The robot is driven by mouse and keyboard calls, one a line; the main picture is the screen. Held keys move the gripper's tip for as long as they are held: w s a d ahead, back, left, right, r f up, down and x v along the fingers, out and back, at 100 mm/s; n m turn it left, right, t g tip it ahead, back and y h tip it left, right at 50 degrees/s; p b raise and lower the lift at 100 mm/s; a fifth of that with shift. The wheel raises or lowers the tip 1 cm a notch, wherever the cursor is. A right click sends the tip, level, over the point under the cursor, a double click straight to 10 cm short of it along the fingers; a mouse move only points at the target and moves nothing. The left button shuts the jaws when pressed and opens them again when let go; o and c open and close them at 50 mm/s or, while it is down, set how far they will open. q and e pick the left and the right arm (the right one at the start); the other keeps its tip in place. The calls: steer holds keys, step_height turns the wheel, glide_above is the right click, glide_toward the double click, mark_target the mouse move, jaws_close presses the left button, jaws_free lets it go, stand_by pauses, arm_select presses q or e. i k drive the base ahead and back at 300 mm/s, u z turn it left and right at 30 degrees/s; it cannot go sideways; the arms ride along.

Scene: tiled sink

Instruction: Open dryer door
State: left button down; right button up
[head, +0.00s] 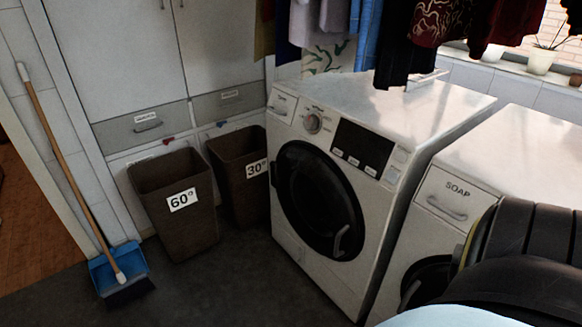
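A white front-loading machine (290,236) stands in the middle of the head view. Its round dark door (315,200) looks shut, with a curved handle (341,240) at the door's lower right. A second white machine (473,168) with a drawer labelled SOAP stands to its right. Its dark round door (428,283) is partly hidden by my dark arm part at the lower right. No label here tells which machine is the dryer. Neither of my grippers is in view, so I cannot see whether they are open or shut.
Brown bins marked 60° (180,225) and 30° (255,200) stand left of the middle machine. A broom (67,165) leans at the left with a blue dustpan (105,270). Clothes (435,30) hang above the machines. The dark floor (235,285) before the middle machine is clear.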

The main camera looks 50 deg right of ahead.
mark_target(315, 202)
steer(key=z, duration=0.3)
steer(key=i, duration=0.85)
steer(key=z, duration=1)
steer(key=i, duration=0.25)
steer(key=z, duration=0.3)
